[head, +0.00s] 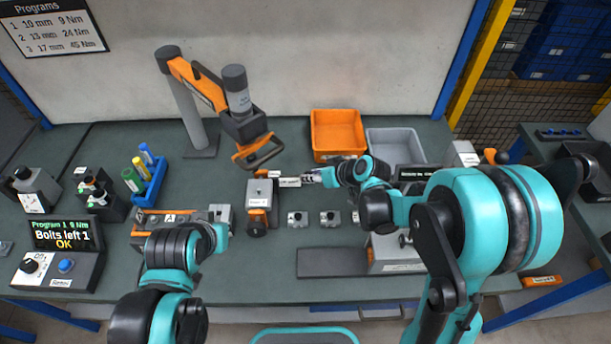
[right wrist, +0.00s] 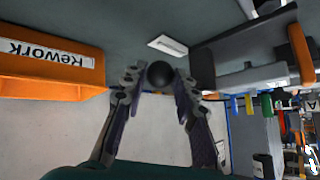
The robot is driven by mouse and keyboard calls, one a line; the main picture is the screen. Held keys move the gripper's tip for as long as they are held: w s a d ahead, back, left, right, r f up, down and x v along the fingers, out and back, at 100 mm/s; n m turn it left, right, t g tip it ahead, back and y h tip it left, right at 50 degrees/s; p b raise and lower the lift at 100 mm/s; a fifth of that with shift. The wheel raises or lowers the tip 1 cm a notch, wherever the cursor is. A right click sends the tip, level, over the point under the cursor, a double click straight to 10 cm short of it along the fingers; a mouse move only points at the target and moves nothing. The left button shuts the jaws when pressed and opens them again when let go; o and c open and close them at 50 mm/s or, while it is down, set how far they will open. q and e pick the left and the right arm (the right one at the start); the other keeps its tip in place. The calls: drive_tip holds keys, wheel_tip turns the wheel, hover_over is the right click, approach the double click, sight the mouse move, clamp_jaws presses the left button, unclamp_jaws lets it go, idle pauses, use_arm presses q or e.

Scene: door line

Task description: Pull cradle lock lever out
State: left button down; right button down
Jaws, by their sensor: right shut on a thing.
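The cradle (head: 258,200) is a grey and orange block in the middle of the bench. A white-labelled lock lever (head: 288,182) lies at its right side, towards my right gripper (head: 312,177). In the right wrist view the lever's round black knob (right wrist: 160,74) sits between the fingertips of that gripper (right wrist: 158,88), which is shut on it. The lever shaft is mostly hidden in both views. My left arm reaches in at the lower left of the head view; its gripper fingers do not show.
An orange bin (head: 337,130) and a grey bin (head: 395,143) stand behind my right gripper. An orange-handled tool arm (head: 245,125) hangs behind the cradle. Small grey blocks (head: 298,218) stand right of the cradle. A display (head: 62,234) reads "Bolts left 1 OK".

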drive_tip(key=shift+d+f, duration=0.1)
drive_tip(key=shift+d, duration=0.05)
drive_tip(key=c, duration=1.2)
unclamp_jaws()
drive_tip(key=shift+w, duration=0.1)
drive_tip(key=shift+w+f, duration=0.15)
drive_tip(key=shift+w, duration=0.05)
drive_tip(key=shift+s, duration=0.1)
drive_tip(key=v, duration=1.2)
